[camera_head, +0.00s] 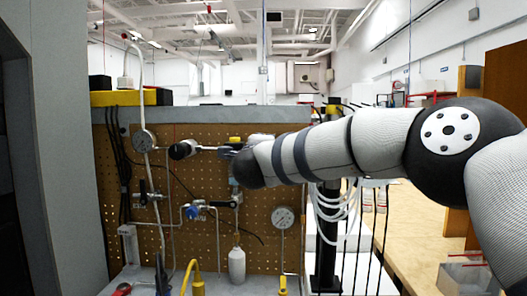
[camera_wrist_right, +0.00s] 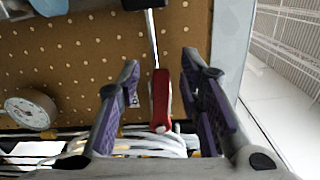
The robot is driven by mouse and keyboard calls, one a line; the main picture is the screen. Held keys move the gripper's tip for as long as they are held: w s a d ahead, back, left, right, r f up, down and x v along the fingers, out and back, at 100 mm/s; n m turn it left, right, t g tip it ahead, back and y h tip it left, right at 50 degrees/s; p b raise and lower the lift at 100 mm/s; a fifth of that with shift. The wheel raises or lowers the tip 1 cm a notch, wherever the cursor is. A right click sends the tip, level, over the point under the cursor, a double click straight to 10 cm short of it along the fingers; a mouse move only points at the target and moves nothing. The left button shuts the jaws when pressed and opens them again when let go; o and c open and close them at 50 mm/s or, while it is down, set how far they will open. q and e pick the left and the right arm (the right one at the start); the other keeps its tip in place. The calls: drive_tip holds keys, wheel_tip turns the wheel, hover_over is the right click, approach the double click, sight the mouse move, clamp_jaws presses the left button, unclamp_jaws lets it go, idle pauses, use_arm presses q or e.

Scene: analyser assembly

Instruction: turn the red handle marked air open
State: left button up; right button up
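The red handle (camera_wrist_right: 161,98) shows in the right wrist view as a red grip on a thin metal lever, which runs up to a black fitting at the top edge. My right gripper (camera_wrist_right: 161,72) is open, with one purple-padded finger on each side of the handle and a visible gap at both sides. No marking on the handle can be read. In the head view my right arm reaches in from the right to the pegboard panel (camera_head: 261,220); its wrist hides the gripper's fingers and the red handle. My left gripper is in neither view.
A pressure gauge (camera_wrist_right: 31,109) is left of the fingers in the wrist view. In the head view, gauges (camera_head: 144,141) (camera_head: 283,217), tubing, a blue-knobbed valve (camera_head: 191,212) and a white bottle (camera_head: 237,265) crowd the panel. Black posts and white hoses stand right of it.

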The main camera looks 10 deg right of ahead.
drive_tip(key=v, duration=1.1)
drive_tip(key=shift+s, duration=0.35)
drive_tip(key=shift+a, duration=0.1)
